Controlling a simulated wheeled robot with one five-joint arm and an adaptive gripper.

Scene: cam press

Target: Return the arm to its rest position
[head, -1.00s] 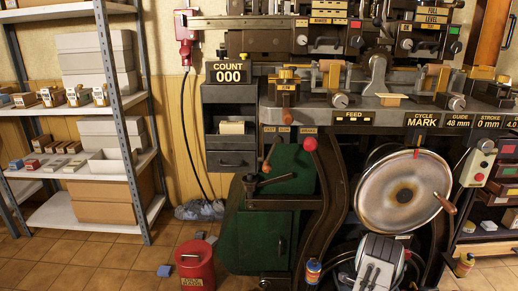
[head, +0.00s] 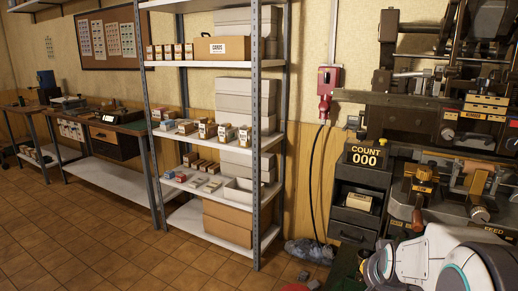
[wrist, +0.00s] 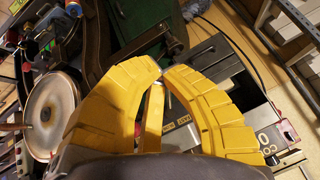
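My arm (head: 440,262), white and grey with a teal ring, shows at the lower right of the head view, bent in front of the press. My gripper (wrist: 163,73) has two ribbed yellow fingers and fills the middle of the wrist view. The fingertips come together with hardly any gap, and I see no object held at them. The gripper end is not visible in the head view. Behind the fingers in the wrist view are a round metal disc (wrist: 46,115) and the dark green press body (wrist: 128,20).
The press (head: 435,120) stands close beside my arm at the right, with the COUNT drawer unit (head: 358,200) left of it. A metal shelf (head: 256,130) with boxes stands mid-picture. A workbench (head: 125,128) is further left. The tiled floor (head: 90,240) at left is clear.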

